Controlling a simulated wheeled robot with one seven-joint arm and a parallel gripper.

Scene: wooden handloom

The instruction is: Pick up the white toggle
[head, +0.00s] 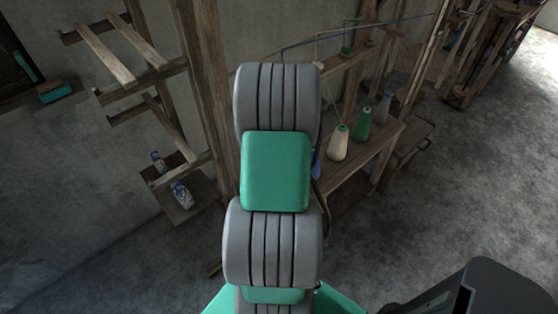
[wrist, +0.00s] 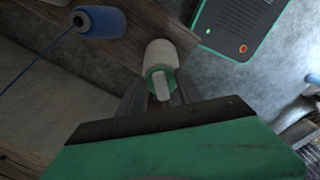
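The most likely white toggle is a white spool-like piece (wrist: 166,52) with a green ring and a paler narrow end, in the wrist view. My gripper (wrist: 157,92) points at it, with dark fingers apart on either side of its near end. I cannot tell whether the fingers touch it. In the head view a white cone (head: 338,143) stands on a wooden bench; it may be the same piece. My arm hides my gripper there.
A green cone (head: 362,124) and a grey cone (head: 382,109) stand beside the white one on the wooden bench (head: 372,150). A blue spool (wrist: 100,21) sits on the wood in the wrist view. Loom posts and beams (head: 207,80) stand left.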

